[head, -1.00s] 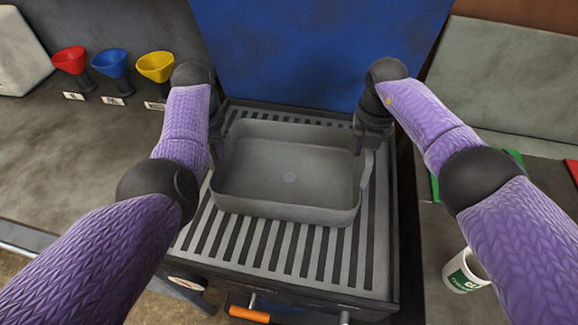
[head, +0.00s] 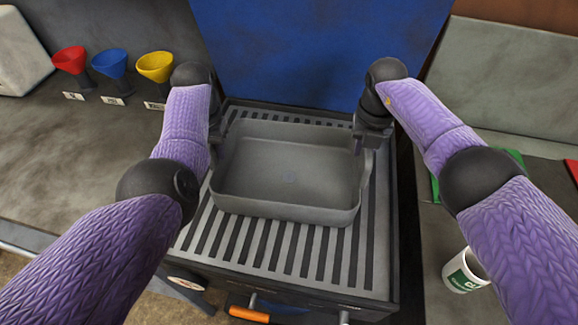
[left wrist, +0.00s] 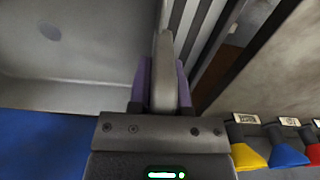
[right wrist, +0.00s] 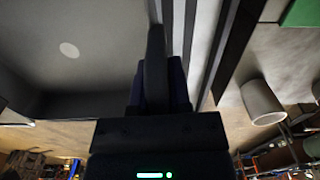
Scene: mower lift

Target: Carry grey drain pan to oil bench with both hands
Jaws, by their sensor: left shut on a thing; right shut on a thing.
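The grey drain pan (head: 288,178) is an empty rectangular tray over the slatted grate of a dark stand in the head view. Whether it touches the grate or hangs just above it, I cannot tell. My left gripper (head: 216,145) is shut on the pan's left wall, and my right gripper (head: 366,148) is shut on its right wall. In the left wrist view the fingers (left wrist: 165,85) clamp the pan wall, with the pan floor (left wrist: 70,55) beside them. The right wrist view shows the right fingers (right wrist: 158,80) on the opposite wall. The oil bench cannot be told for certain.
The slatted grate (head: 290,250) has an orange handle (head: 250,314) below its front. A blue panel (head: 315,50) stands behind. Left is a bench (head: 70,160) with red (head: 70,60), blue (head: 110,63) and yellow (head: 155,66) funnels. A white cup (head: 464,272) stands on the right surface.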

